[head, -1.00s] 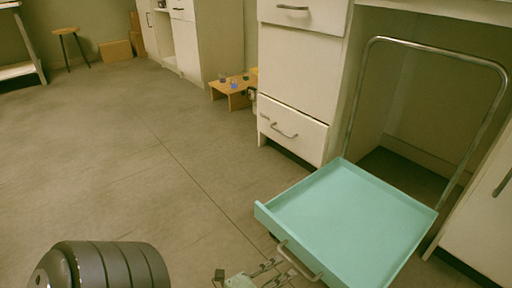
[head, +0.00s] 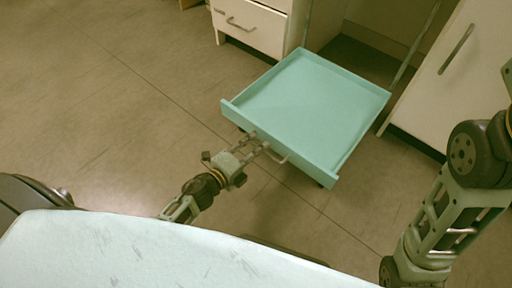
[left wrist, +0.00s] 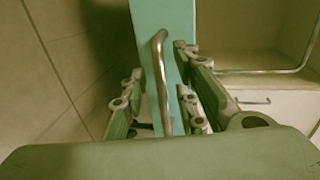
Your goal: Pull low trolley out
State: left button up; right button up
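The low trolley is a shallow turquoise tray (head: 310,100) with a raised rim. In the head view it sits low at the mouth of the cabinet bay, mostly out in front of it. A metal bar handle (head: 276,155) is on its near side and also shows in the left wrist view (left wrist: 161,85). My left gripper (head: 258,150) is at this handle. In the left wrist view its fingers (left wrist: 160,100) are apart, one on each side of the handle, with gaps visible. My right arm shows at the right of the head view, but its gripper is out of frame.
A white drawer cabinet (head: 250,25) stands left of the bay, and another white cabinet (head: 460,70) with a long handle is on the right. The tall metal push bar (head: 415,45) rises at the trolley's back. The floor (head: 110,100) to the left is clear.

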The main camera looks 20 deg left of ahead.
pick_arm(q)
jog(key=shift+w+d+f, duration=0.1)
jog(key=shift+w+d, duration=0.1)
jog(key=shift+w, duration=0.35)
jog(key=shift+s, duration=0.1)
grip_shut()
